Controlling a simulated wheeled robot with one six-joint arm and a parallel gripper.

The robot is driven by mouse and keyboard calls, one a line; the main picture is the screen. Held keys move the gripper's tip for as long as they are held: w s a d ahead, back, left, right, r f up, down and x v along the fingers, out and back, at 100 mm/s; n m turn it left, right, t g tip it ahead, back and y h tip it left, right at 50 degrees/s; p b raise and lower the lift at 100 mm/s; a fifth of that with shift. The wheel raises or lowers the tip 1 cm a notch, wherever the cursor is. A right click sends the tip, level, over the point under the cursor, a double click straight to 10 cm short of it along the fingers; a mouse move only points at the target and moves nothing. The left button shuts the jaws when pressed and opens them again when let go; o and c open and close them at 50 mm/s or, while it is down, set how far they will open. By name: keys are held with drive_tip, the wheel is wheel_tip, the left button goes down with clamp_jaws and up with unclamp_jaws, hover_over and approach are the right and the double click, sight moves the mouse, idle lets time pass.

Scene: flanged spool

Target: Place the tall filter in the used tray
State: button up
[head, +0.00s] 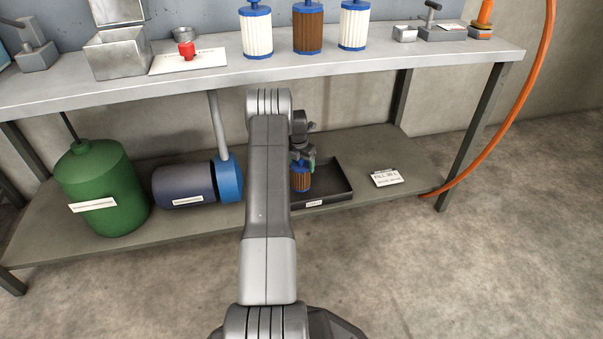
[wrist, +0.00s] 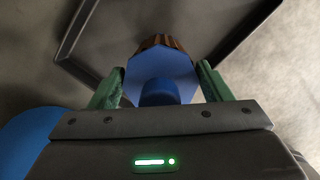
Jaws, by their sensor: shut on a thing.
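A brown pleated filter with a blue cap (head: 301,179) is in my gripper (head: 302,161) on the lower shelf side, upright within the outline of the black tray (head: 338,184). In the wrist view, the green fingers of my gripper (wrist: 161,74) are closed on either side of the filter's blue cap (wrist: 158,68). The tray's raised rim (wrist: 88,28) shows beyond it. I cannot tell whether the filter's lower end touches the tray floor. My arm hides the tray's left part in the head view. A small label on the tray's front is too small to read.
Two white filters (head: 256,34) (head: 353,27) and another brown filter (head: 307,29) stand on the bench top (head: 200,75) above. On the lower shelf (head: 402,152) are a green canister (head: 108,185), a blue-grey cylinder (head: 184,184) and a card (head: 387,178). An orange hose (head: 517,95) hangs right.

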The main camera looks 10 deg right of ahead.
sight(301, 165)
drive_tip(key=shift+f+b, duration=0.4)
drive_tip(key=shift+f, duration=1.25)
drive_tip(key=o, duration=1.5)
drive_tip(key=shift+o, duration=0.2)
drive_tip(key=r+p, duration=0.1)
drive_tip(key=r, duration=0.3)
drive_tip(key=s+r+p, duration=0.1)
drive_tip(key=r+p, duration=0.1)
drive_tip(key=r, duration=0.2)
drive_tip(key=a+r+p, duration=0.1)
drive_tip(key=r, duration=0.3)
drive_tip(key=shift+s+a, duration=0.1)
drive_tip(key=shift+s, duration=0.1)
